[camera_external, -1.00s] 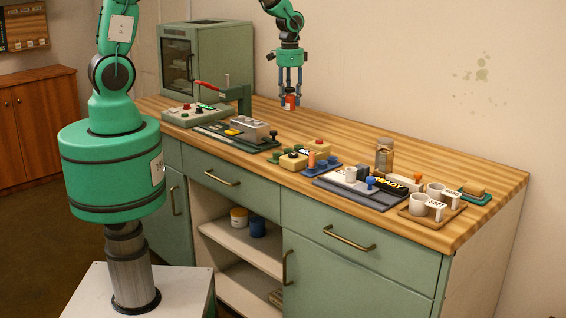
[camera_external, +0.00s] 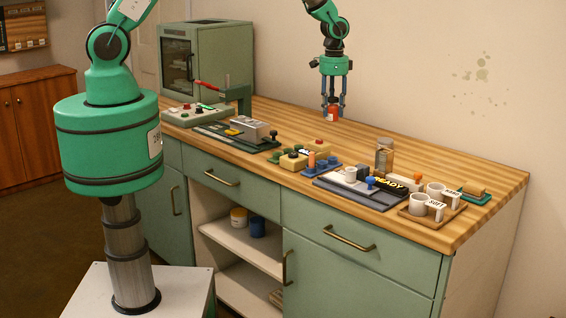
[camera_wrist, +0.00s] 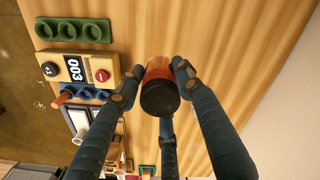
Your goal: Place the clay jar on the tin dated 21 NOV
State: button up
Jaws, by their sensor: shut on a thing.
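My gripper (camera_external: 333,104) is shut on a small orange-red jar (camera_external: 333,114), which I take to be the clay jar, and holds it above the back of the table. In the wrist view the fingers of my gripper (camera_wrist: 156,84) close around the jar (camera_wrist: 160,69), whose near end is dark. I cannot make out a tin dated 21 NOV in either view; no such date is readable.
Right of centre are a glass jar (camera_external: 384,156) and a READY sign (camera_external: 388,183). White cups (camera_external: 418,203) stand at the front right. Bare wood lies along the back.

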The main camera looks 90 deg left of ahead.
jog(key=w+d+f+p, duration=0.1)
jog(key=w+d+p, duration=0.1)
jog(key=w+d, duration=0.2)
jog(key=shift+d, duration=0.3)
dwell(0.3)
jog(key=p, duration=0.2)
send_over(385, 140)
jog(key=shift+w+a+f, duration=0.1)
jog(key=shift+a+f, duration=0.05)
jog(key=shift+f, duration=0.65)
jog(key=shift+f+p, duration=0.5)
jog(key=shift+f, duration=1.25)
jog(key=shift+f, duration=0.2)
